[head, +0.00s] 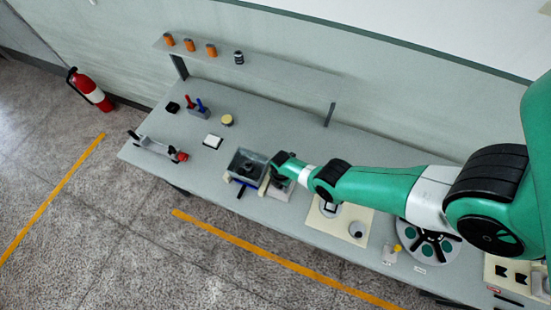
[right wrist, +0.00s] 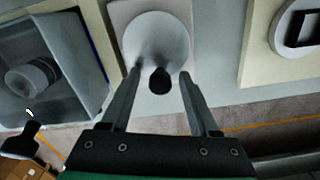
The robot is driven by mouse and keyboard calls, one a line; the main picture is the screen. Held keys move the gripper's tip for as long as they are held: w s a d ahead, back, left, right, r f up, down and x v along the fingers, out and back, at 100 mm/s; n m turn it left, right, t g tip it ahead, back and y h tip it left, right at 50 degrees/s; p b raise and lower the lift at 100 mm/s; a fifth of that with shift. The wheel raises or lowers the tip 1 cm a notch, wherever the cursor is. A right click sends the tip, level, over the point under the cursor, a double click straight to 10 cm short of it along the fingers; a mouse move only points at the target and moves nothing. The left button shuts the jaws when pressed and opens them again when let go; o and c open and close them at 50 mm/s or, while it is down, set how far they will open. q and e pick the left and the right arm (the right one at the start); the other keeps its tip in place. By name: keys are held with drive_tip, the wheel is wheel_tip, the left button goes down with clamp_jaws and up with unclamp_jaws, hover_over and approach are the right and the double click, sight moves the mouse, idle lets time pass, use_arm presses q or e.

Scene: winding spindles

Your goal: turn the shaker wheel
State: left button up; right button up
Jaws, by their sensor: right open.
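The wheel is a pale grey-white round disc (right wrist: 155,35) on a light plate in the right wrist view. A black knob (right wrist: 160,80) sticks out at its near edge. My right gripper (right wrist: 158,82) is open, with one finger on each side of the knob. I cannot tell whether either finger touches it. In the head view my right gripper (head: 279,168) is over the light plate, just right of the grey box, and hides most of the wheel. My left gripper is not in view.
A beige board (right wrist: 255,55) lies to the right. A shelf (head: 270,72) with orange jars runs along the back.

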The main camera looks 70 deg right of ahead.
drive_tip(key=shift+r, duration=0.1)
clamp_jaws()
